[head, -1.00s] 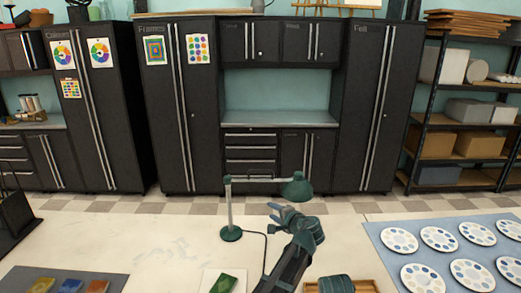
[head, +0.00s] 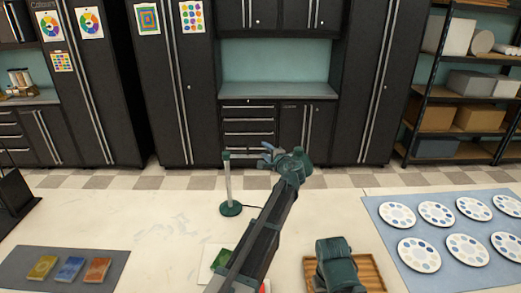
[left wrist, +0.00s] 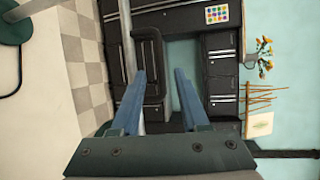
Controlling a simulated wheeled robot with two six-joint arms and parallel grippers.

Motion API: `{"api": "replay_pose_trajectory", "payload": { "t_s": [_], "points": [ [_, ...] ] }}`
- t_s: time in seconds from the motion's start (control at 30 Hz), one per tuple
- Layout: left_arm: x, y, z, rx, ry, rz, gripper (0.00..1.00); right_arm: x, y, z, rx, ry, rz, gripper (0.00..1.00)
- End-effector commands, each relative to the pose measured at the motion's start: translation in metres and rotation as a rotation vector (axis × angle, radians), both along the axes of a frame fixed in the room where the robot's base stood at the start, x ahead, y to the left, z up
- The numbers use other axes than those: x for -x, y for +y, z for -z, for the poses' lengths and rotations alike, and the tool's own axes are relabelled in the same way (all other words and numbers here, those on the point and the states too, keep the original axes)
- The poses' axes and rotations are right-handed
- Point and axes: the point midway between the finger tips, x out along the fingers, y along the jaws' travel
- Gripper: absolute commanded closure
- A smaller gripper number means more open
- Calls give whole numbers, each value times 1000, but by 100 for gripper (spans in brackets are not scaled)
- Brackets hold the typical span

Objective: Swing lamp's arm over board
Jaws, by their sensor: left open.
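The desk lamp has a round green base (head: 231,209) and a pale upright post (head: 228,183). Its horizontal arm and shade are mostly hidden behind my left gripper (head: 268,154). The gripper is open, at the height of the lamp's arm, right of the post. In the left wrist view, the lamp base (left wrist: 12,27) shows at top left. A pale bar (left wrist: 126,45), probably the lamp's arm, runs down by the left finger of the gripper (left wrist: 160,85); I cannot tell whether they touch. A white board (head: 207,258) with a green piece lies on the table, partly behind my left arm.
A wooden tray (head: 374,274) with a dark green object (head: 336,262) over it stands right of my arm. A blue mat (head: 388,222) with several round palettes lies at right. A grey mat (head: 30,257) with three coloured bars lies at left. The table's middle left is clear.

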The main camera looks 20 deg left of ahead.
Motion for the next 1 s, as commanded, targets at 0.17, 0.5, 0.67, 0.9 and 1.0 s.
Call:
{"api": "replay_pose_trajectory", "payload": {
  "t_s": [0.17,0.5,0.67,0.9,1.0],
  "points": [
    [-25,19,6,0,-1,-2,55,0,0,6,0,0,-1,50],
    [-40,32,9,1,-1,0,55,0,0,9,0,0,-2,50],
    [-40,32,9,0,0,0,55,0,0,9,0,0,-2,50],
    [-40,32,9,0,0,0,82,0,0,9,0,0,-2,50],
    [-40,32,9,1,-1,0,100,0,0,9,0,0,-2,50]
  ]
}}
